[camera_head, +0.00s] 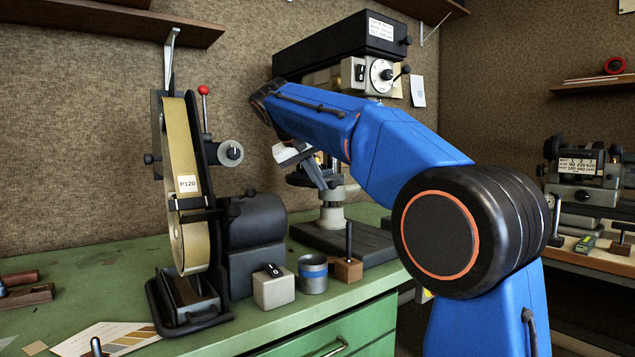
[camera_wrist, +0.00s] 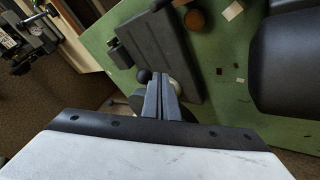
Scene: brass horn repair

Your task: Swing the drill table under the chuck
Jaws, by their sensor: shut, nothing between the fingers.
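The drill press stands at the back of the green bench, with its dark belt housing (camera_head: 335,42) and grey dialled head (camera_head: 368,76) at the top. Its dark round table (camera_head: 300,180) shows low on the press, partly covered by my gripper and arm. My gripper (camera_head: 330,184) is shut and empty, pointing down at the table's height; I cannot tell whether it touches the table. In the wrist view my shut fingers (camera_wrist: 160,84) lie beside a dark ball knob (camera_wrist: 144,76), over the press's dark base (camera_wrist: 158,42). The chuck is hidden behind my arm.
A belt sander (camera_head: 186,185) with a dark motor stands left of the press.

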